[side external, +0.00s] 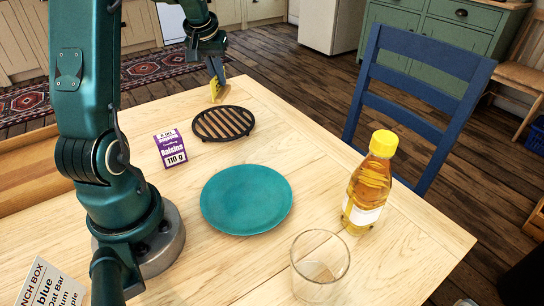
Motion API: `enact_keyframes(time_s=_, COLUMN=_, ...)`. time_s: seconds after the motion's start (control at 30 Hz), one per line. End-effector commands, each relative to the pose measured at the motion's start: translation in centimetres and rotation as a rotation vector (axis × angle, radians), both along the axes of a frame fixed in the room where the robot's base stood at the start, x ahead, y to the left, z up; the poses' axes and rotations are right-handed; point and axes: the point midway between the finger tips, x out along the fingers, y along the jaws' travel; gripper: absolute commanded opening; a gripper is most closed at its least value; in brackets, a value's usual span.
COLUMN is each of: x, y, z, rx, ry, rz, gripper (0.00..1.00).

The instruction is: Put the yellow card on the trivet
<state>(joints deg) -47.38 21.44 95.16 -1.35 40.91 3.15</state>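The yellow card (219,92) is at the tip of my gripper (217,78), near the far edge of the table. The card stands tilted, and I cannot tell whether it touches the table. The gripper's fingers are small and dark here, and they appear closed on the card's upper part. The trivet (223,123), a dark round slatted rack, lies flat on the table just in front of and below the card in the picture. Nothing shows on top of it.
A purple raisins box (170,148) lies left of the trivet. A teal plate (246,200), a clear glass (319,266) and a yellow-capped bottle (368,184) are nearer. A wooden tray (32,168) is at the left. A blue chair (416,98) stands beyond the table's right edge.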

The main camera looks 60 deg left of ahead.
Motion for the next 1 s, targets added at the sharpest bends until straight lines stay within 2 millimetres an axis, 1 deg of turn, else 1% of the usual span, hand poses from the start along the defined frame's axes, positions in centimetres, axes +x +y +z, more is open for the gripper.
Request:
enact_keyframes(time_s=0.03, x=-0.2, y=0.0, z=-1.0, rx=-0.005, ry=0.005, rz=0.003, gripper=0.00)
enact_keyframes(time_s=0.1, x=-0.2, y=-0.1, z=-2.0, rx=-0.005, ry=0.004, rz=0.002, gripper=0.00)
enact_keyframes(time_s=0.27, x=-0.1, y=0.0, z=-3.6, rx=-0.004, ry=0.003, rz=0.000, gripper=0.00)
enact_keyframes(time_s=0.4, x=-0.1, y=-0.1, z=-5.6, rx=-0.006, ry=0.005, rz=-0.001, gripper=0.00)
enact_keyframes(time_s=0.5, x=-0.1, y=-0.1, z=-6.8, rx=-0.005, ry=0.004, rz=-0.001, gripper=0.00)
enact_keyframes(time_s=0.6, x=-0.1, y=0.0, z=-7.2, rx=0.000, ry=0.001, rz=-0.001, gripper=0.00)
enact_keyframes(time_s=0.83, x=0.0, y=0.0, z=-7.1, rx=0.000, ry=0.000, rz=-0.001, gripper=0.00)
enact_keyframes(time_s=0.93, x=-0.1, y=-0.1, z=-7.4, rx=-0.002, ry=0.001, rz=-0.001, gripper=0.00)
enact_keyframes(time_s=0.97, x=-0.1, y=-0.1, z=-7.5, rx=-0.002, ry=0.001, rz=-0.001, gripper=0.07)
enact_keyframes(time_s=1.0, x=-0.1, y=-0.1, z=-7.4, rx=-0.002, ry=0.001, rz=-0.001, gripper=0.22)
